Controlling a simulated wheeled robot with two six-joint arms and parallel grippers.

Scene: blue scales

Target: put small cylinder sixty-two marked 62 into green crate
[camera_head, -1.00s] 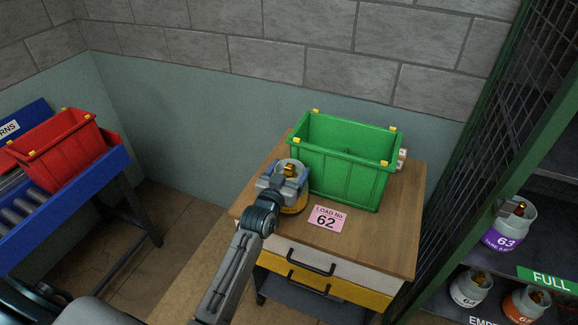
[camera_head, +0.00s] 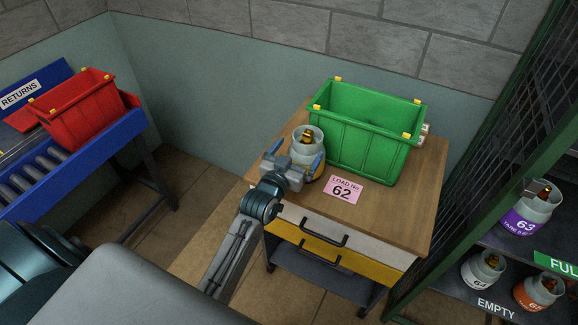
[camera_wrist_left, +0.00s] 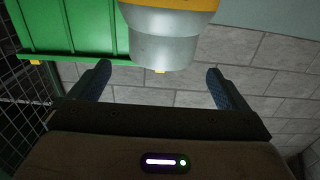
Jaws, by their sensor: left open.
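A small grey cylinder (camera_head: 309,140) with a brass valve and a yellow-orange lower band stands upright on the wooden table, left of the green crate (camera_head: 368,148). No number is readable on it. My left gripper (camera_head: 296,158) is open on the near side of the cylinder, its blue fingers hiding part of it. In the left wrist view the cylinder (camera_wrist_left: 165,45) shows upside down, ahead of and between the open fingertips (camera_wrist_left: 158,72). The green crate (camera_wrist_left: 75,25) shows beside it there. The crate's visible interior looks empty. My right gripper is not in view.
A pink card reading "LOAD No 62" (camera_head: 341,190) lies on the wooden table (camera_head: 405,215), before the crate. A red crate (camera_head: 82,112) sits on the blue returns conveyor at left. A shelf at right holds cylinders, one marked 63 (camera_head: 529,212). A mesh panel stands beside it.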

